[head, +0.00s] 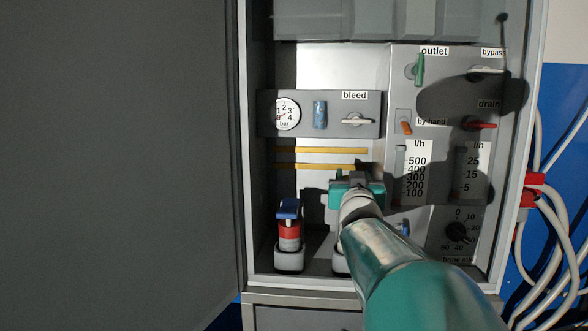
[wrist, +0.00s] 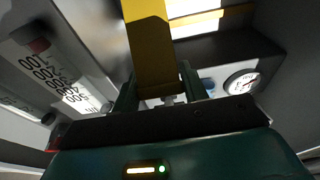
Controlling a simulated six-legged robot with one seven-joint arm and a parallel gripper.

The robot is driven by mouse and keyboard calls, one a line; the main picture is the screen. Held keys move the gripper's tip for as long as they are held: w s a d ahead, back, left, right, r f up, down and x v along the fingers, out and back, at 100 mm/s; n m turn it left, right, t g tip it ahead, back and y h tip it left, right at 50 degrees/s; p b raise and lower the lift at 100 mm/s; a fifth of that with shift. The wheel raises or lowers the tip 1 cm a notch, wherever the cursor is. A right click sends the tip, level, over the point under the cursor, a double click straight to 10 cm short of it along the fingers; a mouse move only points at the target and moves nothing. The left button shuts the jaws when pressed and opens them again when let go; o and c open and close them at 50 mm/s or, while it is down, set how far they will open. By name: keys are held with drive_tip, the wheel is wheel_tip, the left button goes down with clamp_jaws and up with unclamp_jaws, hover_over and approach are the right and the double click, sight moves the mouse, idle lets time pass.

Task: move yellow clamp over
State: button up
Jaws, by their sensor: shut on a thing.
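A broad yellow piece, which I take to be the yellow clamp (wrist: 150,45), runs up from between my gripper's fingers in the wrist view. My gripper (wrist: 160,92) is shut on its lower end. In the head view my gripper (head: 356,180) is inside the open cabinet, in front of the back panel and just left of the flow scales. There the held piece is not clearly seen, hidden by the gripper. Two thin yellow bars, an upper (head: 322,150) and a lower (head: 312,166), run across the back panel, left of and above my gripper.
A red container with a blue top (head: 289,228) stands in a grey holder at lower left. A second holder (head: 341,262) is partly hidden by my arm. Above are the bleed panel (head: 340,125) and pressure gauge (head: 286,114). The cabinet door (head: 120,160) stands at left.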

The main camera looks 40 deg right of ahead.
drive_tip(key=s+a+f+t+h, duration=0.1)
drive_tip(key=s+a+f+h, duration=0.1)
drive_tip(key=f, duration=0.5)
drive_tip(key=shift+s+a+t, duration=0.4)
drive_tip(key=shift+a, duration=0.15)
drive_tip(key=shift+f, duration=0.1)
idle(0.5)
drive_tip(key=o, duration=1.4)
drive_tip(key=shift+a, duration=0.1)
